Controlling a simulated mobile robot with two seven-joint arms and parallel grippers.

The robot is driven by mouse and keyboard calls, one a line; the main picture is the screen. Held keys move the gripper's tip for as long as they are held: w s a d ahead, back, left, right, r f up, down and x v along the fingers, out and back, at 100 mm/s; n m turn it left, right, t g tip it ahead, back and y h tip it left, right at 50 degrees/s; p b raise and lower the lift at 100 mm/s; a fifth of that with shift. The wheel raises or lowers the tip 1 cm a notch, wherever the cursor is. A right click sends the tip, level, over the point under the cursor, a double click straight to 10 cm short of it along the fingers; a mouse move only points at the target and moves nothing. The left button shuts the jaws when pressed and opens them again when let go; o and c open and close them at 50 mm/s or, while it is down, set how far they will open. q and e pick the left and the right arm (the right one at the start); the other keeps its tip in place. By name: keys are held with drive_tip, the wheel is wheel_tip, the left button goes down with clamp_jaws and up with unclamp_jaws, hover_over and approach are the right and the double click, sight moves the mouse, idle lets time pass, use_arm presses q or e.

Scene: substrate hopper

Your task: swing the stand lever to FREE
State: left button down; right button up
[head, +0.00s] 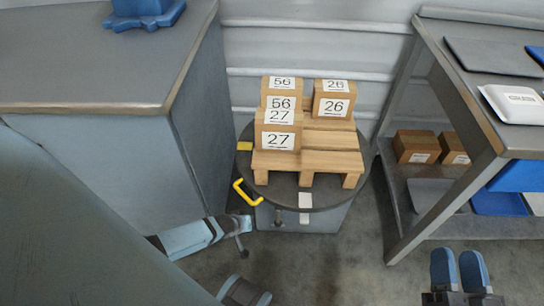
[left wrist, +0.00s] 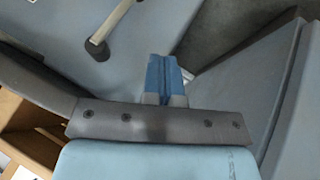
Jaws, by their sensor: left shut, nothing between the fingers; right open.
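The stand (head: 325,218) is a blue-grey box under a dark round top. The stand lever (left wrist: 103,34) is a pale rod with a dark end against the stand's face in the left wrist view. I cannot read a FREE mark. My left gripper (head: 246,223) is low beside the stand's left side; its blue fingers (left wrist: 166,76) are shut and empty, apart from the lever in the left wrist picture. My right gripper (head: 459,268) is open and empty, at the lower right.
A wooden pallet (head: 330,161) with several numbered boxes sits on the round top. A yellow handle (head: 246,193) sticks out at its left. A grey cabinet (head: 100,88) stands close on the left, a shelved bench (head: 467,101) on the right. Floor is clear before the stand.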

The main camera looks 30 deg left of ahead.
sight(278, 217)
use_arm(q)
drive_tip(key=w+d+f+b, duration=0.4)
drive_tip(key=w+f+b, duration=0.3)
drive_tip(key=w+f, duration=0.1)
drive_tip(key=shift+w+b, duration=0.3)
drive_tip(key=shift+w, duration=0.1)
use_arm(e)
wheel_tip(278, 217, down, 9)
drive_tip(key=w+n+g, duration=0.1)
drive_tip(key=g, duration=0.2)
drive_tip(key=shift+a+n, duration=0.15)
drive_tip(key=shift+n, duration=0.25)
use_arm(q)
drive_tip(key=shift+s, duration=0.1)
use_arm(e)
drive_tip(key=shift+w, duration=0.15)
